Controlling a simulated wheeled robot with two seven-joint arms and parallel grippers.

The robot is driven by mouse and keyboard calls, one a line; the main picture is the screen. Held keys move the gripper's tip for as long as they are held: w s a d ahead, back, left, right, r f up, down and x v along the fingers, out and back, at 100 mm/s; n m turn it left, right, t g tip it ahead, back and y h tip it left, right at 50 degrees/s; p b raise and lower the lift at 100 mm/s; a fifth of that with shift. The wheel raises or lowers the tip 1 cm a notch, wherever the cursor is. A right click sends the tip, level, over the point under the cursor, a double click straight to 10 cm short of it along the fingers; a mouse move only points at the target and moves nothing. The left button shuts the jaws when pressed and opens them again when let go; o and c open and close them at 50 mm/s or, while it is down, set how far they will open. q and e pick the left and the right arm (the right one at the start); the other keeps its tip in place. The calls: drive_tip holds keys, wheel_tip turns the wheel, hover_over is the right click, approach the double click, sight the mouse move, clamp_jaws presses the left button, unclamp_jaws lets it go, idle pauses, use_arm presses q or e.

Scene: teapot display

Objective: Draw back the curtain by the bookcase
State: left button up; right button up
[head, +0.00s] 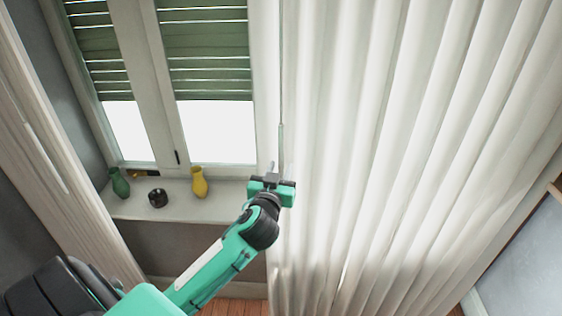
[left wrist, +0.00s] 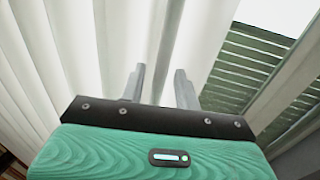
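A long white curtain (head: 400,140) hangs in folds over the right half of the head view; it also fills the left of the left wrist view (left wrist: 80,50). A thin grey rod (head: 281,90) hangs along its left edge. My left gripper (head: 273,168) is at this edge, near the rod's lower end. In the left wrist view its two fingers (left wrist: 160,78) stand apart, with pale curtain behind the gap. I cannot tell whether they touch the cloth or rod. My right gripper is not in view.
A window with green blinds (head: 205,50) is left of the curtain. Its sill (head: 225,190) carries a green vase (head: 119,183), a dark round pot (head: 158,198) and a yellow vase (head: 199,183). Another curtain (head: 60,170) hangs at the left. A wood-edged panel (head: 525,250) stands at the lower right.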

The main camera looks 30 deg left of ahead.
use_arm(q)
drive_tip(key=shift+x, duration=0.75)
drive_tip(key=shift+c, duration=0.4)
clamp_jaws()
